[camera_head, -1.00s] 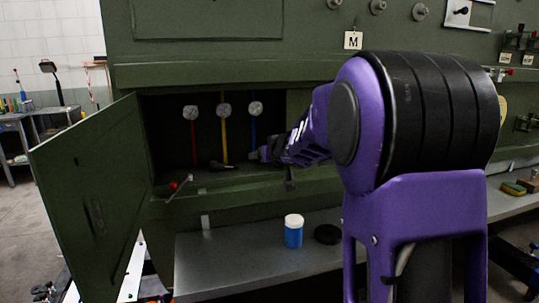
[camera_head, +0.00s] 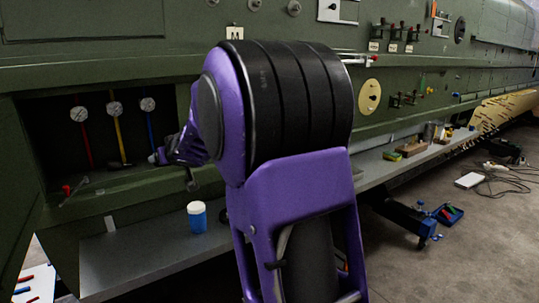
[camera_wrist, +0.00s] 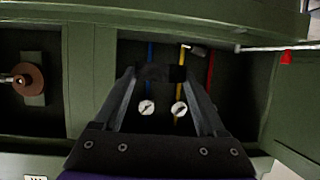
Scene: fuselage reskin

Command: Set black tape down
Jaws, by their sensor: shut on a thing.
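My gripper (camera_wrist: 158,74) is shut on a dark item, the black tape (camera_wrist: 152,72), which shows only as a dim shape between the fingertips in the wrist view. In the head view my gripper (camera_head: 157,157) is at the right side of the open compartment (camera_head: 60,150) in the green fuselage, by the blue line. The tape cannot be made out there. The wrist view looks into the compartment, upside down, with two gauges (camera_wrist: 147,107) (camera_wrist: 180,109) between the fingers.
A grey bench (camera_head: 150,250) runs below the fuselage, with a blue jar (camera_head: 197,217) on it. A red-tipped rod (camera_head: 68,190) sticks out at the compartment's lower edge. Farther right are several blocks (camera_head: 412,149). My arm hides part of the bench.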

